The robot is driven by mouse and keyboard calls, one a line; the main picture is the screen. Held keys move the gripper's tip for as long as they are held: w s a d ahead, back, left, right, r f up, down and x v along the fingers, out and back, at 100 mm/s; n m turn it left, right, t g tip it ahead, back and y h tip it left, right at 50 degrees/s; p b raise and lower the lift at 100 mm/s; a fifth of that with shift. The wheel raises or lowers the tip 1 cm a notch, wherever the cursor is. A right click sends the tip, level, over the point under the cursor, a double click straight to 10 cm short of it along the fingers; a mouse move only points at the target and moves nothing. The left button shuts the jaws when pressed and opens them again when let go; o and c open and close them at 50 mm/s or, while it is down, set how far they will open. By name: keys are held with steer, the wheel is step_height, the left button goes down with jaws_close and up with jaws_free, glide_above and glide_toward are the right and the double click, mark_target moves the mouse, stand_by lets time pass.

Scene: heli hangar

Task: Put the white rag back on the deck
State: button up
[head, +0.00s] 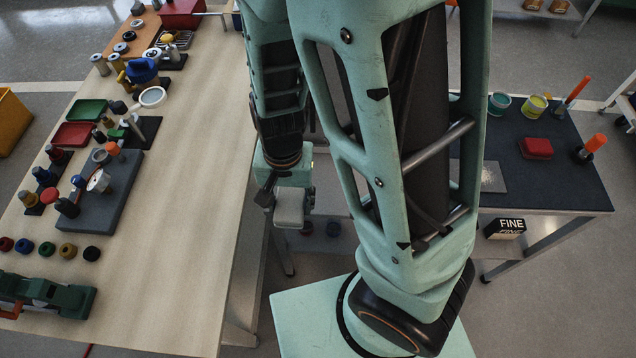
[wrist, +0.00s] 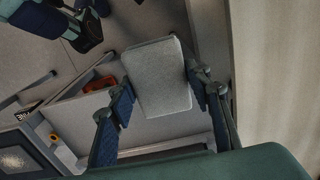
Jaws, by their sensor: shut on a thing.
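The white rag (wrist: 158,75) looks like a pale grey folded pad. In the wrist view it is between the two fingers of my gripper (wrist: 160,98), which press on its left and right sides. In the head view my gripper (head: 289,193) hangs in the gap between the two tables, with the rag (head: 290,210) below it. The rag is in the air, apart from both tables. I cannot tell which surface is the deck.
A long wooden bench (head: 190,150) with many tools and parts is on the left; its right half is bare. A dark-topped table (head: 555,180) on the right holds a red block (head: 536,148), cups and orange-handled tools.

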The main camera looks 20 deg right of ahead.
steer(key=shift+w+f, duration=0.15)
steer(key=shift+w, duration=0.25)
steer(key=w+d+f+b, duration=0.3)
steer(key=w+d+f, duration=0.1)
steer(key=w+d, duration=0.25)
steer(key=b, duration=0.2)
glide_above(320, 190)
steer(key=f, duration=0.5)
steer(key=shift+s+a, duration=0.2)
steer(key=shift+s, duration=0.1)
steer(key=shift+w+d+f, duration=0.15)
steer(key=shift+f, duration=0.1)
step_height(320, 190, down, 3)
steer(key=shift+w+f+b, duration=0.1)
steer(key=shift+f+b, duration=0.05)
steer(key=shift+b, duration=0.15)
steer(key=o, duration=1)
